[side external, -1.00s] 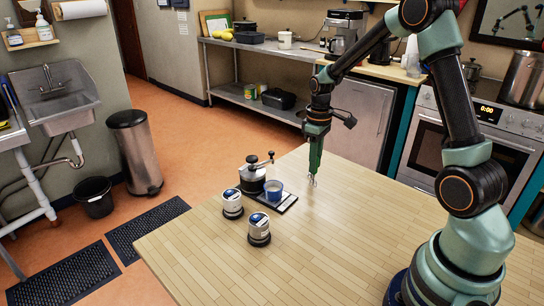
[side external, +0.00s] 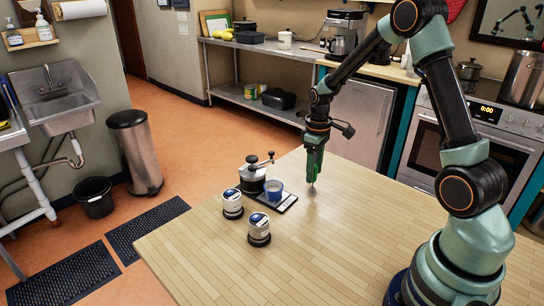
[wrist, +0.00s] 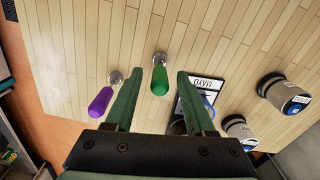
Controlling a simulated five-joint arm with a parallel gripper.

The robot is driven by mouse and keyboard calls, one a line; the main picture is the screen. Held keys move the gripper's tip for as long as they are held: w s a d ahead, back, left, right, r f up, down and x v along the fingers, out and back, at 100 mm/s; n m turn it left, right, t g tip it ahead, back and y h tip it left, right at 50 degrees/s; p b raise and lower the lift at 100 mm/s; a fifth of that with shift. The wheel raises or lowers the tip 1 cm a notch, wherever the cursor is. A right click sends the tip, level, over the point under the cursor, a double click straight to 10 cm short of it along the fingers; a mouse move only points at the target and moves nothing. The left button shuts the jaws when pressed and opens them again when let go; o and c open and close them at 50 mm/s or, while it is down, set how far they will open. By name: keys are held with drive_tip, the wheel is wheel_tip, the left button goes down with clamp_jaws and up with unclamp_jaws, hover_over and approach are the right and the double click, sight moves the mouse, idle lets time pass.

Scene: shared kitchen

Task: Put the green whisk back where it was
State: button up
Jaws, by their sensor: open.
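In the wrist view, the green whisk (wrist: 160,79) shows with its green handle toward the camera and its metal end by the tabletop. My gripper (wrist: 158,84) is open, with one finger on each side of the green handle; I cannot tell whether either touches it. A purple whisk (wrist: 102,100) is just outside the left finger. In the side external view, my gripper (side external: 313,172) points down low over the wooden table. A small metal end (side external: 313,187) shows below it; the whisk handles cannot be made out there.
A black scale (side external: 287,202) with a blue cup (side external: 273,190) lies left of my gripper, near a hand grinder (side external: 252,176). Two lidded jars (side external: 232,204) (side external: 259,229) stand further left. The table (side external: 340,240) is clear toward the front. Its far edge lies behind the gripper.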

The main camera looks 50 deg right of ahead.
wheel_tip(320, 180, up, 12)
drive_tip(key=f, duration=0.1)
drive_tip(key=s+a+r+m+t, duration=0.1)
drive_tip(key=s+a+r+t, duration=0.1)
drive_tip(key=s+a+r, duration=0.2)
drive_tip(key=s+a+r+m+t, duration=0.1)
drive_tip(key=s+a+r+t, duration=0.2)
drive_tip(key=s+a, duration=0.4)
drive_tip(key=a+r, duration=0.1)
drive_tip(key=a, duration=0.3)
drive_tip(key=shift+t, duration=0.3)
drive_tip(key=shift+r, duration=0.1)
idle(0.8)
